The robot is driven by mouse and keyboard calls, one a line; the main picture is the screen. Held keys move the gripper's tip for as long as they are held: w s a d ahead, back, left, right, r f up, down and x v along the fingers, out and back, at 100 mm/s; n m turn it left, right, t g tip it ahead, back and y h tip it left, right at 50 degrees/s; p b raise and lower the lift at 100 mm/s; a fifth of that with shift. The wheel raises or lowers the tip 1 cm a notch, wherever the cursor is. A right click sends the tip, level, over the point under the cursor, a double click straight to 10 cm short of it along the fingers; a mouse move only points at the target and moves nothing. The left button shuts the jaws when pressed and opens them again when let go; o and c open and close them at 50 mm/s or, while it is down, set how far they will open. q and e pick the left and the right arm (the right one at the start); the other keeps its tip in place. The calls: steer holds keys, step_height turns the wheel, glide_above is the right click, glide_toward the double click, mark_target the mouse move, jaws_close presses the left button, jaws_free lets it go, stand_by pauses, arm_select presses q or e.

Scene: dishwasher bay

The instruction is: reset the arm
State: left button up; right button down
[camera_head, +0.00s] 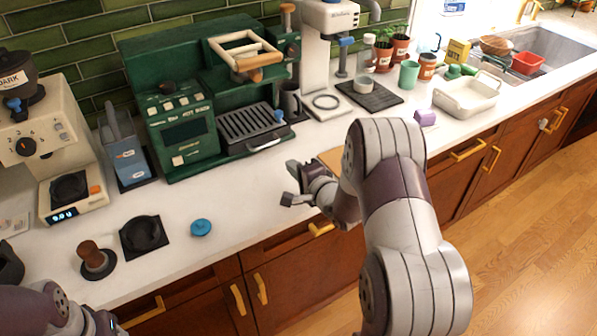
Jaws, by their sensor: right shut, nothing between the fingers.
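My right arm (397,205) comes in from the bottom right and reaches over the counter's front edge. My right gripper (290,184) is at its end, above the white counter in front of the green espresso machine. It is shut and empty, and touches nothing that I can see. Part of my left arm (40,308) shows at the bottom left corner. The left gripper is out of the picture.
The green espresso machine (185,125) stands behind my right gripper. A grinder (45,135), a tamper (95,258), a black mat (143,236) and a blue disc (201,227) are at left. A white tray (467,98) and sink (545,65) are at right.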

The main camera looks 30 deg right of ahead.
steer(key=shift+v, duration=0.9)
steer(key=shift+w+a+f+n, duration=0.1)
steer(key=shift+w+a+n, duration=0.05)
steer(key=shift+w+n, duration=0.15)
steer(key=s+n+g, duration=0.1)
steer(key=s+a+n+g+h, duration=0.1)
steer(key=n+g, duration=0.1)
steer(key=s+a+n+g, duration=0.1)
steer(key=n, duration=0.1)
steer(key=shift+s+a+f+g+h, duration=0.15)
steer(key=shift+a+f+g+h, duration=0.1)
steer(key=shift+f+g+h, duration=0.15)
steer(key=s+a+n+g, duration=0.4)
steer(key=s+n, duration=0.1)
steer(key=s, duration=0.5)
steer(key=s+a+n+g, duration=0.4)
steer(key=s+n+g, duration=0.1)
steer(key=s, duration=0.5)
steer(key=shift+n, duration=0.8)
steer(key=shift+s+r, duration=0.1)
steer(key=shift+s, duration=0.05)
